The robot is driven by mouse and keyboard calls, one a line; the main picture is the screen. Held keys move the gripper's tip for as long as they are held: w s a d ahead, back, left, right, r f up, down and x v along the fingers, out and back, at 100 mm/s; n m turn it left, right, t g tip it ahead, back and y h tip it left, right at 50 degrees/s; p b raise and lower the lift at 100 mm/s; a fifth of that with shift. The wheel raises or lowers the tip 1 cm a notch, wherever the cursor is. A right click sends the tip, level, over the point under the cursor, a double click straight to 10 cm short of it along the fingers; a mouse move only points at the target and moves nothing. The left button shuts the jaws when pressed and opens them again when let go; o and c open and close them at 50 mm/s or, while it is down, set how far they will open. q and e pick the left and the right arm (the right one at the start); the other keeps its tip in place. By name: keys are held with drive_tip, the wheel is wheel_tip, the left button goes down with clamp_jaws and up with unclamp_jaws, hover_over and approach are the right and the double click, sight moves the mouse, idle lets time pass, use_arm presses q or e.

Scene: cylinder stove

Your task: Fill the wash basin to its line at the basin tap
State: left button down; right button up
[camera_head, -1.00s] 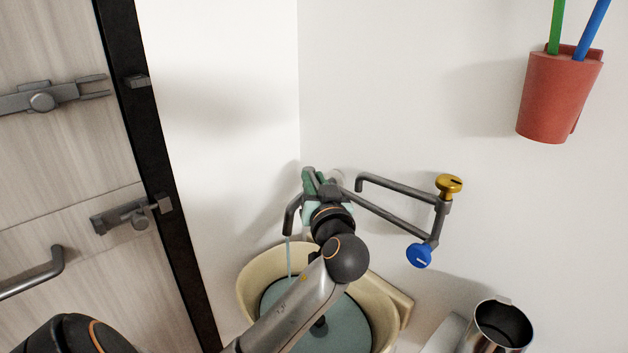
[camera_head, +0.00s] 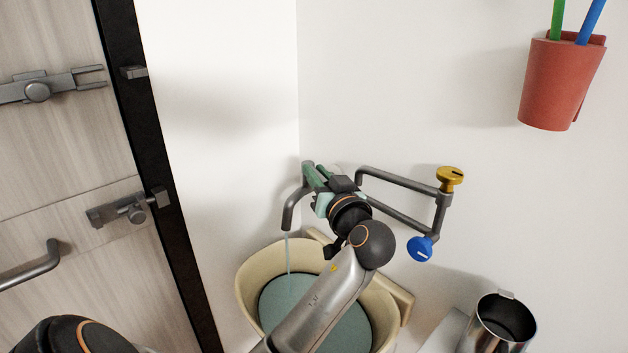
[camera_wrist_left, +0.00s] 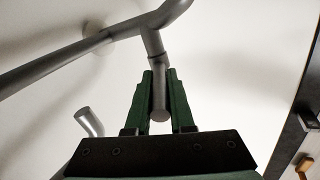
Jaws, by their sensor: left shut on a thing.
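The beige wash basin (camera_head: 246,287) hangs in the wall corner, with blue-green water (camera_head: 285,297) in it. My left arm hides part of the basin, and I cannot make out a fill line. The grey basin tap (camera_head: 291,208) curves down above it. A thin water stream (camera_head: 288,255) falls from its spout into the basin. My left gripper (camera_head: 314,178) is at the tap, its green fingers shut on a short grey tap lever (camera_wrist_left: 159,95), seen between them in the left wrist view. My right gripper is not in view.
A grey wall pipe with a yellow knob (camera_head: 450,177) and a blue knob (camera_head: 420,248) is right of my gripper. A metal cup (camera_head: 502,322) stands at lower right. A red holder (camera_head: 560,85) hangs upper right. A latched door (camera_head: 60,150) is left.

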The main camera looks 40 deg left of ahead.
use_arm(q)
drive_tip(key=shift+w+d+f+n+g+y+b, duration=0.1)
drive_tip(key=shift+w+n+g+y+b, duration=0.15)
drive_tip(key=shift+n+g+b, duration=0.25)
drive_tip(key=shift+w+f+n+g+y+b, duration=0.15)
drive_tip(key=shift+n+g+y+b, duration=0.15)
drive_tip(key=shift+g, duration=0.4)
drive_tip(key=shift+w+r+n+g+y+b, duration=0.1)
drive_tip(key=shift+r+n+g+y+b, duration=0.15)
drive_tip(key=shift+g, duration=0.2)
drive_tip(key=shift+w+r+n+g+b, duration=0.1)
drive_tip(key=shift+n+g+b, duration=0.1)
drive_tip(key=shift+n+g, duration=0.2)
drive_tip(key=c, duration=1)
unclamp_jaws()
drive_tip(key=shift+o, duration=1.1)
drive_tip(key=shift+f, duration=0.1)
